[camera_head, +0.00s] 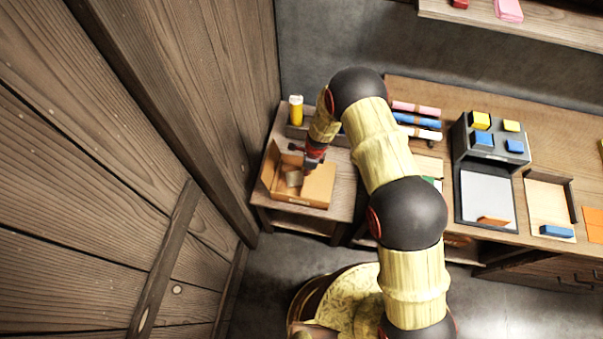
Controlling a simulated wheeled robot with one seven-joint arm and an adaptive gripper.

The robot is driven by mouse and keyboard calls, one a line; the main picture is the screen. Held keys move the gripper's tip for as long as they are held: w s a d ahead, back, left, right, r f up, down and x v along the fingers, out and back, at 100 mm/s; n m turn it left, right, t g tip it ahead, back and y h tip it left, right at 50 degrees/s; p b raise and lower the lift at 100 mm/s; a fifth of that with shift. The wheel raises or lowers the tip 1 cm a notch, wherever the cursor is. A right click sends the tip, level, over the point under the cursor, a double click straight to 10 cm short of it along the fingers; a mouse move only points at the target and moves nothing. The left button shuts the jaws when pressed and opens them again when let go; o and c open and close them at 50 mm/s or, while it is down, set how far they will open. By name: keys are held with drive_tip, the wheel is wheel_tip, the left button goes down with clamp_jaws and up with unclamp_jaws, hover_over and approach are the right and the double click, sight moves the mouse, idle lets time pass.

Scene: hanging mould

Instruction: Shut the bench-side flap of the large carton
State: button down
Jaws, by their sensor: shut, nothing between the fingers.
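The large carton (290,195) is an open brown cardboard box on a small wooden side table at the left. Its bench-side flap (320,186) stands open on the right, with its broad face showing. Another flap (270,161) stands up at the left. A small paler piece (294,178) shows inside the carton. My gripper (309,168), red and dark, is shut and empty, pointing down by the upper end of the bench-side flap. I cannot tell whether it touches the flap; my wrist hides part of the carton's back edge.
A yellow cylinder (296,110) stands behind the carton. Plank walls (215,90) rise close on the left. The bench (440,92) at the right holds several rolls, a grey stand with blocks (490,141) and trays. My arm crosses the gap between side table and bench.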

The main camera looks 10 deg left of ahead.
drive_tip(key=a+r, duration=0.6)
drive_tip(key=a, duration=0.1)
drive_tip(key=shift+w+r, duration=0.15)
drive_tip(key=shift+r, duration=0.1)
